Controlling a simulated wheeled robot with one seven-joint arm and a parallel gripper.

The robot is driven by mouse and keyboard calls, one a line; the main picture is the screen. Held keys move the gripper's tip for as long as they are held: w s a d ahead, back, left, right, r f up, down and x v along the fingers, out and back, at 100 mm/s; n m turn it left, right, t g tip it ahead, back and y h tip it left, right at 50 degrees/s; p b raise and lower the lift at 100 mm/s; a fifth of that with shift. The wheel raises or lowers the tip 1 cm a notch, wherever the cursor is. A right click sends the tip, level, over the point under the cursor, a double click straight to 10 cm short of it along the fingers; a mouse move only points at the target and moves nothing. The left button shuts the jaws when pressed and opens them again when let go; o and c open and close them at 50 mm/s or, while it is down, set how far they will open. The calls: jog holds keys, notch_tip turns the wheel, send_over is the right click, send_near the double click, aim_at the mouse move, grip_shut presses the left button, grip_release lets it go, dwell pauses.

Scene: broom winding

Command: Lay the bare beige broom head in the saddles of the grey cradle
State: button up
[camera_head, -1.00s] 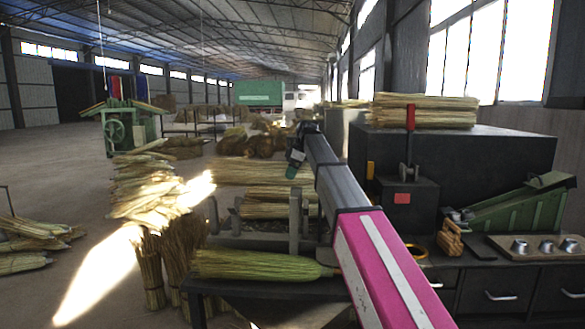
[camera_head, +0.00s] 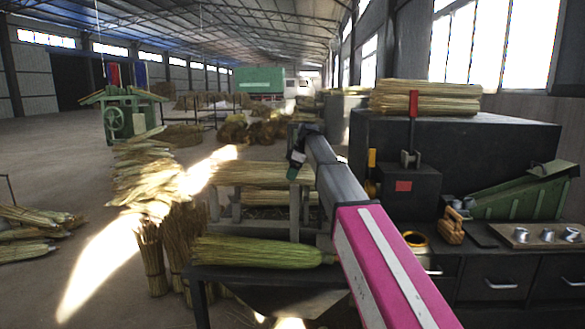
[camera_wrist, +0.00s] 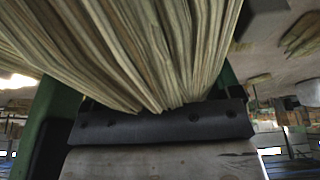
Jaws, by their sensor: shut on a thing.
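The beige broom head (camera_head: 252,173) is a flat bundle of straw lying crosswise in the head view, at the far end of my arm. In the wrist view its straws (camera_wrist: 120,45) fan upward from a dark bolted bar. My gripper (camera_head: 294,172) is shut on it; the fingertips are mostly hidden in the head view. The grey cradle (camera_head: 295,212), with upright posts, stands below and just in front of the broom head. From this angle I cannot tell whether the straw touches the saddles. My arm hides the cradle's right side.
A greenish straw bundle (camera_head: 255,251) lies on the dark bench nearer me. Upright straw bundles (camera_head: 151,258) stand left of it. A dark cabinet (camera_head: 460,145), a green sloped machine (camera_head: 520,198) and a tray of metal cups (camera_head: 545,240) stand on the right.

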jog(key=shift+f, duration=2.8)
jog(key=o, duration=1.1)
jog(key=shift+c, duration=0.2)
